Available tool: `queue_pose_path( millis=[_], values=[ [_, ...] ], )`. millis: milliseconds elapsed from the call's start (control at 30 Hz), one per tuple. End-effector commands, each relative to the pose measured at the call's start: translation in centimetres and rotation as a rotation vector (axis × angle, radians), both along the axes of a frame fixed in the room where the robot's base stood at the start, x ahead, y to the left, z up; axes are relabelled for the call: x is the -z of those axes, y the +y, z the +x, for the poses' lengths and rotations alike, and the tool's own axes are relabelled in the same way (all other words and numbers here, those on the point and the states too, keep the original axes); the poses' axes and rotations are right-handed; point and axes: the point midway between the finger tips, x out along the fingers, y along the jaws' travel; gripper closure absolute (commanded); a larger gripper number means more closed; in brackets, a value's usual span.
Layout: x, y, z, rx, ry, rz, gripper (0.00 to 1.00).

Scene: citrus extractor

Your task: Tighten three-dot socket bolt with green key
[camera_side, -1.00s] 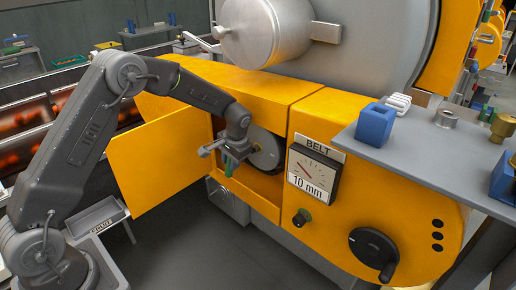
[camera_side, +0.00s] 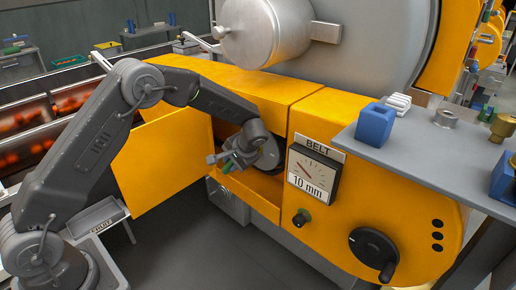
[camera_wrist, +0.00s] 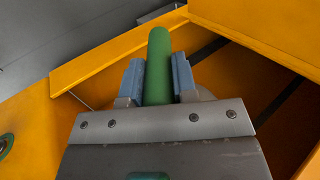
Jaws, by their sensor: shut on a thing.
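My gripper (camera_wrist: 158,80) is shut on the green key (camera_wrist: 158,60), whose rounded green bar stands between the blue-grey jaw pads in the wrist view. In the side view my gripper (camera_side: 226,163) is inside the open yellow compartment of the machine, and a small green part of the key (camera_side: 228,167) shows at the jaws. A dark round pulley (camera_side: 268,153) sits behind my wrist in the compartment. The three-dot socket bolt cannot be made out in either view. Whether the key touches anything is hidden.
The yellow door (camera_side: 160,160) stands open left of the compartment. The BELT gauge (camera_side: 312,175) reads 10 mm, with a black crank (camera_side: 373,252) below right. A grey shelf (camera_side: 420,150) with a blue block (camera_side: 375,125) is at right. A grey tray (camera_side: 95,215) stands lower left.

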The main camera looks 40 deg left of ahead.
Motion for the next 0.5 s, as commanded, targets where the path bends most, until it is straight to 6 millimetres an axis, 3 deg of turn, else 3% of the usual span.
queue_pose_path(
  millis=[333,500],
  values=[
    [0.08,-0.03,-0.07,0.001,0.003,0.029,1.0],
    [0.3,-0.3,-0.06,0.003,0.005,0.139,1.0]
  ],
)
